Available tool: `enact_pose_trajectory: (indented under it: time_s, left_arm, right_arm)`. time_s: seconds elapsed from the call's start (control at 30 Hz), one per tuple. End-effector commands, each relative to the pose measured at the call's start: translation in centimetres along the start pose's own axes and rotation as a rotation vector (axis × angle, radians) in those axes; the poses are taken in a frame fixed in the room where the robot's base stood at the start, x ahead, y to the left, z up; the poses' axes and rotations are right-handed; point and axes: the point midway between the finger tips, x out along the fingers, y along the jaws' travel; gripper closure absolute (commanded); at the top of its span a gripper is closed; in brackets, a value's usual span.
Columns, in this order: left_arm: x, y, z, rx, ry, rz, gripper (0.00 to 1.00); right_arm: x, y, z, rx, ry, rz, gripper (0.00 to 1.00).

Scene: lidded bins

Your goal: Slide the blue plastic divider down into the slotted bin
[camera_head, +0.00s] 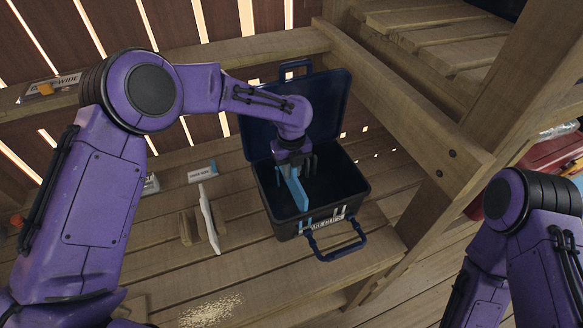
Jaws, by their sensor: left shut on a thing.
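The slotted bin (335,222) is a dark box on the wooden bench, with its dark blue lid (328,97) open and leaning back. A blue handle loop hangs at its front. The blue divider (297,191) is upright and seen nearly edge-on. My left gripper (291,164) is shut on its upper end, over the bin's opening. The divider's lower part appears to be within the bin's opening; I cannot tell whether it sits in the slots or touches the floor. My right arm shows at the lower right, but its gripper is out of view.
A white panel (208,219) stands on the bench left of the bin, beside a wooden block (188,226). A small label card (202,172) lies behind them. Pale grains (211,310) are spilled at the front. A wooden post and rail bound the right side.

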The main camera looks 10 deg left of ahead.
Motion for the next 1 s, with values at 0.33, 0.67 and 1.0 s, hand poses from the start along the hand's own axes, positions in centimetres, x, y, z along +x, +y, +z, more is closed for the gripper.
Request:
enact_pose_trajectory:
  time_s: [0.33, 0.67, 1.0]
  left_arm:
    - [0.9, 0.0, 0.0, 0.0, 0.0, 0.0, 1.0]
    - [1.8, 0.0, 0.0, 0.0, 0.0, 0.0, 1.0]
    - [2.6, 0.0, 0.0, 0.0, 0.0, 0.0, 1.0]
  right_arm:
    - [0.5, 0.0, 0.2, 0.0, 0.0, 0.0, 0.57]
    - [0.8, -0.1, 0.3, 0.0, 0.0, 0.0, 0.57]
    - [1.3, -0.1, 0.5, 0.0, 0.0, 0.0, 0.57]
